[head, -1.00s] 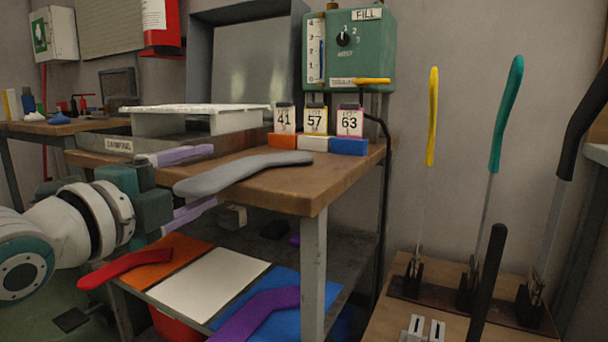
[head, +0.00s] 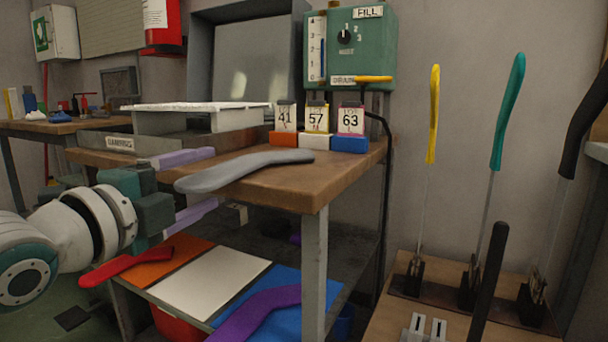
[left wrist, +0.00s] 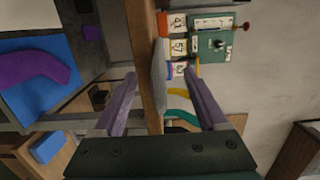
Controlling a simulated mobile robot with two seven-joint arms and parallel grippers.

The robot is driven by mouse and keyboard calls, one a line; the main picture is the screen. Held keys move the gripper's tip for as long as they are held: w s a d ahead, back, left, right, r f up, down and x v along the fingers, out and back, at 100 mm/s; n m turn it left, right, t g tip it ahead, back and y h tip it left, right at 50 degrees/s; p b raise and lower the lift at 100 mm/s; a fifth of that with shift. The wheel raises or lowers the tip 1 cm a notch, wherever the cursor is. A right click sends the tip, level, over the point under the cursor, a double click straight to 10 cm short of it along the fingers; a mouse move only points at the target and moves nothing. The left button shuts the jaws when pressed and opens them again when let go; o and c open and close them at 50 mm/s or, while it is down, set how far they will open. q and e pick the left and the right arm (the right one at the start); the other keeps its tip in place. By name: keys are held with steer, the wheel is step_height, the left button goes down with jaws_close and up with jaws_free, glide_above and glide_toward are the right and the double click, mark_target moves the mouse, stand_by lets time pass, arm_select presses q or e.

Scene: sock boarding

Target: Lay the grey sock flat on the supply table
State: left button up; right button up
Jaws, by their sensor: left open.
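The grey sock (head: 243,171) lies stretched out along the front edge of the supply table (head: 300,195), its left end reaching over the edge. In the left wrist view the grey sock (left wrist: 159,75) lies along the brown table edge, between the fingers in the picture. My left gripper (head: 204,184) is open at the table's front left, one lilac finger above tabletop level and the other below it. Its two fingers (left wrist: 162,90) are wide apart in the left wrist view, and I see nothing clamped between them. My right gripper is not in view.
Three numbered tags on coloured blocks (head: 316,143) and the green fill box (head: 358,52) stand behind the sock. A white-topped stand (head: 195,120) is at the left. A lower shelf holds a red sock (head: 125,266) and a purple sock (head: 250,318) on coloured mats.

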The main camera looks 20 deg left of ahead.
mark_target(181, 192)
arm_select(q)
steer(key=shift+f, duration=0.2)
steer(key=shift+s, duration=0.1)
steer(key=shift+s+r+p, duration=0.1)
steer(key=shift+s+p, duration=0.4)
steer(key=shift+s, duration=0.15)
steer(key=shift+s+p, duration=0.95)
steer(key=shift+s, duration=0.95)
steer(key=shift+s+d+p, duration=0.1)
steer(key=shift+s+p, duration=0.4)
steer(key=shift+s, duration=0.9)
